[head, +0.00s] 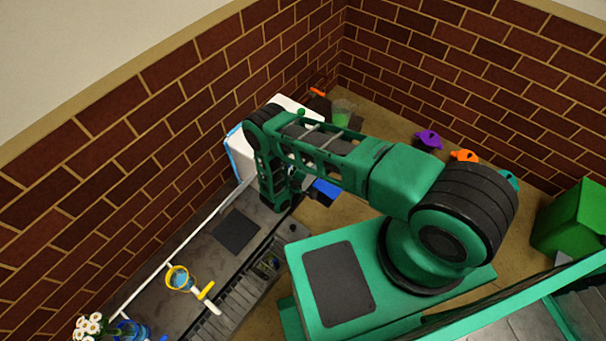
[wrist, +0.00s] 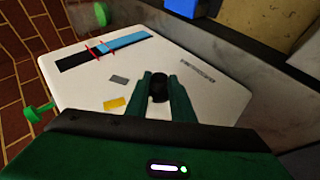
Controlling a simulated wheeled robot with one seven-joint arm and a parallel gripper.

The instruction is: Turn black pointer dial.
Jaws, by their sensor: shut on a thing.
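The black pointer dial (wrist: 159,90) stands out from a white panel (wrist: 225,95) in the wrist view. My gripper (wrist: 162,78) has its two dark green fingers on either side of the dial and is shut on it. The dial's pointer and any marks around it cannot be made out. A strip with blue and black parts and red lines (wrist: 104,48) is on the panel, up and left of the dial. In the head view my arm hides the dial and fingers; part of the white unit (head: 238,155) shows behind the arm.
Green knobs (wrist: 40,113) are at the panel's edges. In the head view, a dark counter (head: 205,260) holds a yellow-rimmed cup (head: 178,277) and white flowers (head: 90,325). Brick walls are close behind. A green bin (head: 572,222) stands at the right.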

